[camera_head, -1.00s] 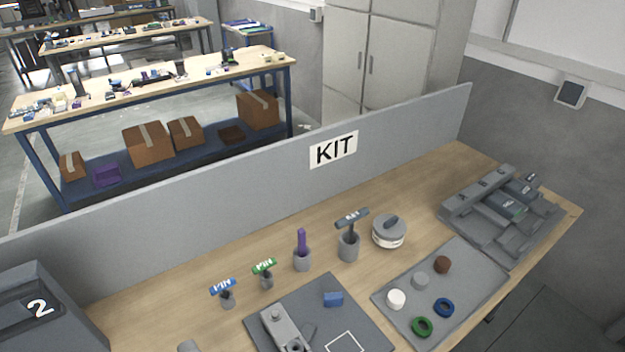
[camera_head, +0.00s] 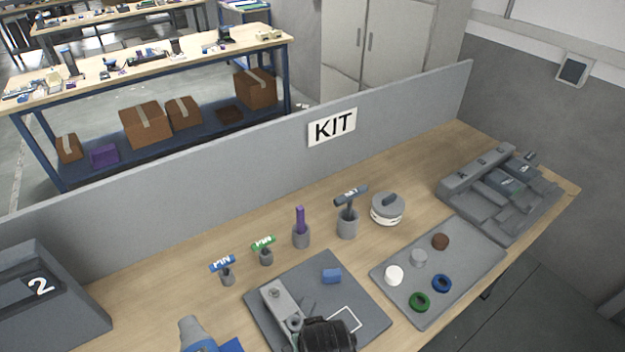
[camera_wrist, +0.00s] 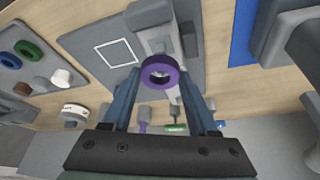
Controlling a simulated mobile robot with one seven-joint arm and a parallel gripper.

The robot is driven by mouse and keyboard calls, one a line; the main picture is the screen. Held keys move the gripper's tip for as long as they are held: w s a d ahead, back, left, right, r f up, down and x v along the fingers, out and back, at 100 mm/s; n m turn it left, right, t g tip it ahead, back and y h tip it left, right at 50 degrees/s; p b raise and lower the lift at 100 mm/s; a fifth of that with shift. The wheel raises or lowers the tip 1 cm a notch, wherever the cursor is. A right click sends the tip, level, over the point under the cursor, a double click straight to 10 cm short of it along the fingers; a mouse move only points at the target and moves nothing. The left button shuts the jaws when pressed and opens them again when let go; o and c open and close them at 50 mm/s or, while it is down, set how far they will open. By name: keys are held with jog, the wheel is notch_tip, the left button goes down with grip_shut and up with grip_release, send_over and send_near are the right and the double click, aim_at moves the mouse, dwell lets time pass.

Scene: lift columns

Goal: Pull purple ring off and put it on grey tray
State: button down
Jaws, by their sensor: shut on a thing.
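The purple ring (camera_wrist: 162,74) sits between the fingertips of my gripper (camera_wrist: 160,72) in the wrist view, and the fingers are shut on it. Behind it is the grey fixture (camera_wrist: 155,14) on a grey plate; I cannot tell whether the ring still touches the fixture. In the head view the fixture (camera_head: 281,304) stands at the bottom centre, partly covered by my dark wrist, which hides the ring. The grey tray (camera_head: 402,308) lies to the right, holding a green ring (camera_head: 420,302), a blue ring (camera_head: 442,283) and white, grey and brown round pieces.
Behind stand pin tools, a purple stick in a holder (camera_head: 301,236), a key tool (camera_head: 347,224) and a round lidded pot (camera_head: 387,209). A grey divider (camera_head: 230,160) runs along the back.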

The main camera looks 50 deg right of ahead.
notch_tip(320, 180, up, 6)
jog(key=shift+f, duration=0.2)
jog(key=shift+r+p, duration=0.5)
jog(key=shift+p, duration=0.15)
dwell(0.7)
notch_tip(320, 180, up, 7)
jog(key=p, duration=0.8)
jog(key=shift+r, duration=0.2)
dwell(0.4)
